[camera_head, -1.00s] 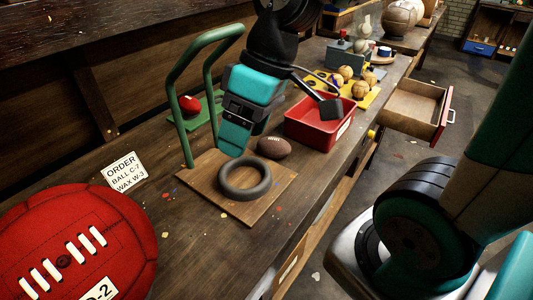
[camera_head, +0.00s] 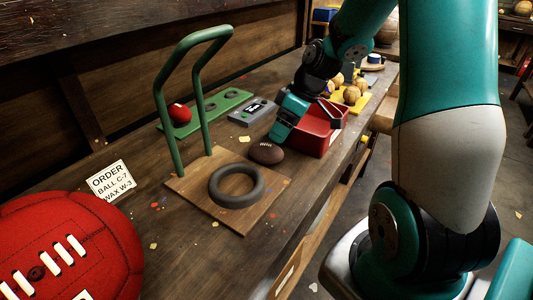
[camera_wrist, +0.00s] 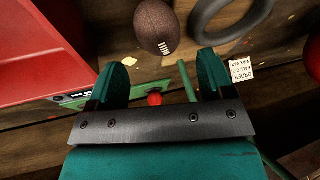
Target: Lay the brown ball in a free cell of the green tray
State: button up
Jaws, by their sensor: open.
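The brown ball (camera_head: 266,153), an oval with white lacing, lies on the bench beside a wooden board; in the wrist view it shows (camera_wrist: 157,27) beyond the fingertips. The green tray (camera_head: 238,97) lies farther back, with a red ball (camera_head: 180,113) at its left end and round empty cells to the right. My gripper (camera_head: 279,137) is just behind the brown ball, beside the red bin. In the wrist view my gripper (camera_wrist: 163,73) has its fingers wide apart with nothing between them, and the brown ball is apart from them.
A black ring (camera_head: 236,186) lies on the board with a green tube frame (camera_head: 160,100). A grey box (camera_head: 252,112) sits between tray and gripper. The red bin (camera_head: 322,130) is close on the right. A large red ball (camera_head: 75,235) and order card (camera_head: 111,181) are front left.

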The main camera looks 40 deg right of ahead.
aim_at(270, 144)
jog(key=x, duration=0.3)
jog(key=shift+f, duration=0.1)
jog(key=shift+w+p+x, duration=0.15)
jog(key=shift+w+x, duration=0.05)
jog(key=shift+x, duration=1.15)
jog(key=shift+w+p+x, duration=0.15)
jog(key=shift+w+x, duration=0.05)
jog(key=shift+x, duration=1.15)
jog(key=c, duration=0.8)
jog(key=shift+r, duration=0.25)
